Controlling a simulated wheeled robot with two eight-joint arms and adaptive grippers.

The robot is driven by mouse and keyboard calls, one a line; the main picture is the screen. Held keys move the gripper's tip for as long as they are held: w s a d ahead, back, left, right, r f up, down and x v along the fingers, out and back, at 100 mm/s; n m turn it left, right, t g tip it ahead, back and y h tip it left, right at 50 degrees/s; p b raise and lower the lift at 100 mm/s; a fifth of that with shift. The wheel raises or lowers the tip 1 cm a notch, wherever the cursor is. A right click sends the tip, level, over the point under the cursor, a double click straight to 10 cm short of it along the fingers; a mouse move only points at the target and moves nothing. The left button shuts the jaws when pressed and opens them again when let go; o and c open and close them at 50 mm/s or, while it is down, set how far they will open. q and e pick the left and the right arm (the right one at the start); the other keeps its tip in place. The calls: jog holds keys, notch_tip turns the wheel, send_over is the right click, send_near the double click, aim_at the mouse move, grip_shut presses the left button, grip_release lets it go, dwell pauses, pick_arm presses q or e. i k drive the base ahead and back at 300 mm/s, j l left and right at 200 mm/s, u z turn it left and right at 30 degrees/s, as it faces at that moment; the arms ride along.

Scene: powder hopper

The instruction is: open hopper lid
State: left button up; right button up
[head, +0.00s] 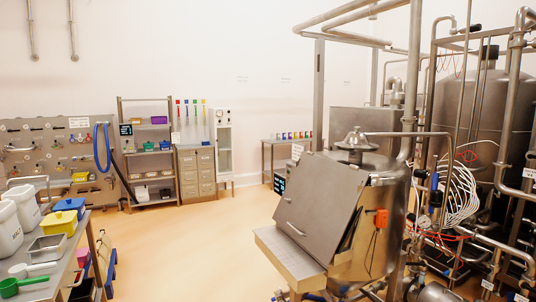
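The steel hopper (378,225) stands at the right of centre in the head view, with a rounded body and a domed top fitting. Its flat, slanted steel lid (318,205) faces front left and appears to lie down over the sloped front. A slim bar handle (295,229) sits near the lid's lower left edge. A pale ledge (285,262) runs below the lid. An orange box (381,217) with a hanging cable is on the hopper's right side. The hopper's inside is hidden. Neither of my grippers shows.
A bench (62,275) with white tubs, a yellow bin and scoops stands at left. Pipes, white hoses (460,198) and a large tank (490,105) crowd the right. The orange-tan floor (190,245) between bench and hopper is open. Shelves (150,160) stand at the back.

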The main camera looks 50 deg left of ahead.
aim_at(323, 192)
jog(key=i+j+u, duration=0.1)
jog(key=j+u, duration=0.2)
jog(key=i+j+u, duration=0.4)
jog(key=j+u, duration=0.2)
jog(key=i+j+u, duration=0.1)
jog(key=i+j, duration=0.5)
jog(key=j, duration=0.2)
jog(key=i+j+u, duration=0.1)
jog(key=i+j, duration=0.55)
jog(key=j, duration=0.15)
jog(key=u, duration=2.25)
jog(key=k+l+u, duration=0.15)
jog(key=u, duration=0.2)
jog(key=k+l+u, duration=0.25)
jog(key=u, duration=0.15)
